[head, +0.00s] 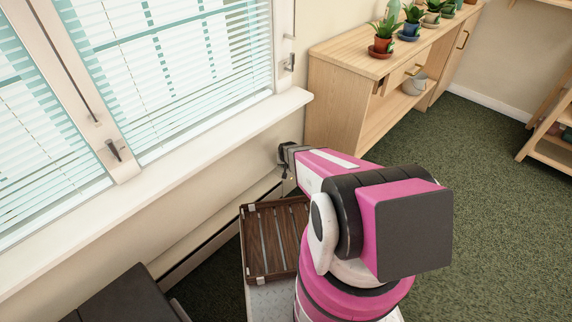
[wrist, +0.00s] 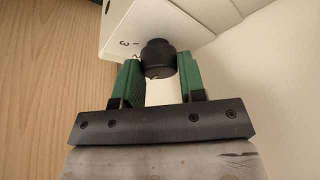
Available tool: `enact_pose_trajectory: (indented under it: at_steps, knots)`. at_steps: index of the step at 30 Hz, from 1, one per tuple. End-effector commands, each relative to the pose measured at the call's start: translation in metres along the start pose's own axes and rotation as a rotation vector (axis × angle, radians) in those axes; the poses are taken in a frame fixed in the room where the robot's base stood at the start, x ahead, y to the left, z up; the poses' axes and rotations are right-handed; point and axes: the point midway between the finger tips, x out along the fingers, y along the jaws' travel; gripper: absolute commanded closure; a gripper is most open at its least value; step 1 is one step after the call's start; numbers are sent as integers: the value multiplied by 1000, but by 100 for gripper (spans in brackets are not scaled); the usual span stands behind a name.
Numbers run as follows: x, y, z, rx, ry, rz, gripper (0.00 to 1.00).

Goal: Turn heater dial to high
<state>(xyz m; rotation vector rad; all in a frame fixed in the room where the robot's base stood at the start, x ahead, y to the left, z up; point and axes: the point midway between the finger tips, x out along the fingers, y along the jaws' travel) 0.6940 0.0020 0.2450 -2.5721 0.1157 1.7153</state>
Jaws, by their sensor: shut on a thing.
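The heater dial (wrist: 157,52) is a short black round knob on the white heater housing (wrist: 122,30) in the wrist view. A printed "3" and a small mark show on the housing left of the dial. My gripper (wrist: 158,68) has its green fingers on either side of the dial and is shut on it. In the head view my gripper (head: 287,158) is by the wall under the window sill, at the near end of the wooden cabinet. The dial cannot be made out there, and my arm covers part of that area.
The wooden cabinet (head: 345,62) with potted plants stands beyond my gripper. The window sill (head: 205,140) runs along the left. A dark slatted wooden top (head: 262,262) is below my arm. Open green carpet (head: 490,190) lies to the right.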

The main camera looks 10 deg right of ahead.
Motion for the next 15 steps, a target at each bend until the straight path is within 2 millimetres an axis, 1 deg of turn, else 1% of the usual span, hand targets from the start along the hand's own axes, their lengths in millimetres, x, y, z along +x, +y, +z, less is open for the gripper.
enact_pose_trajectory:
  at_steps: [6,15]
  knots:
    - [0,0,1,94,-3,39,86]
    - [0,0,1,147,-4,60,86]
